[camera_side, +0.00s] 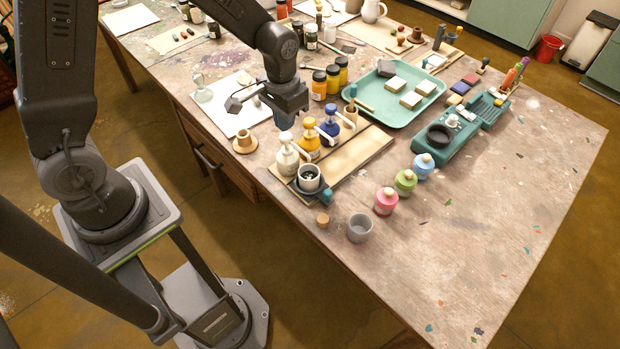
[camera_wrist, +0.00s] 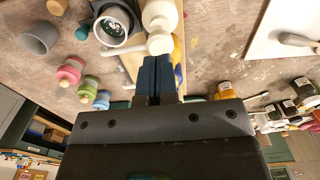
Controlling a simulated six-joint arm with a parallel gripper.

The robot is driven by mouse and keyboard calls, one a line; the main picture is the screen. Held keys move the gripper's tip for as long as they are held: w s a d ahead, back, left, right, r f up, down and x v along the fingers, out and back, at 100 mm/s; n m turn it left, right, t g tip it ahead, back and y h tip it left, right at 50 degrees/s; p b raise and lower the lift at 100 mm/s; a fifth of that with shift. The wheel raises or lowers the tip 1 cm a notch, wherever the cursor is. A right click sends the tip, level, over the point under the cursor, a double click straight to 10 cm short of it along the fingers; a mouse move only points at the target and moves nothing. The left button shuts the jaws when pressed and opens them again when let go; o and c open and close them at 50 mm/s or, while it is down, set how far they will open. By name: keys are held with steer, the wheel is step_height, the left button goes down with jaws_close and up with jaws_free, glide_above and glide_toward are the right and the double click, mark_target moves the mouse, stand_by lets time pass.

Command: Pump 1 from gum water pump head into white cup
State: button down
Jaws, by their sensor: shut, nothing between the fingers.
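A white pump bottle (camera_side: 287,157) stands on the wooden board beside a yellow pump bottle (camera_side: 308,144) and a blue one (camera_side: 330,125). No label naming gum water is legible. A pale cup (camera_side: 309,178) with a dark inside and some white in it stands upright in a dark holder in front of the white bottle. It also shows in the wrist view (camera_wrist: 113,28). My gripper (camera_side: 284,124) is shut and empty, fingers pointing down, close above the white pump head. In the wrist view its fingertips (camera_wrist: 162,60) partly overlap that head (camera_wrist: 160,44); contact cannot be told.
A grey cup (camera_side: 360,228), a small cork-coloured piece (camera_side: 323,221) and pink, green and blue jars stand right of the board. A teal tray (camera_side: 433,99) lies behind. A small brown cup (camera_side: 244,141) stands left. The front right tabletop is mostly clear.

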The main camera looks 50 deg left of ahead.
mark_target(286, 135)
steer(key=shift+f, duration=0.1)
steer(key=shift+f, duration=1.75)
steer(key=shift+r, duration=1.85)
steer(key=shift+r, duration=3)
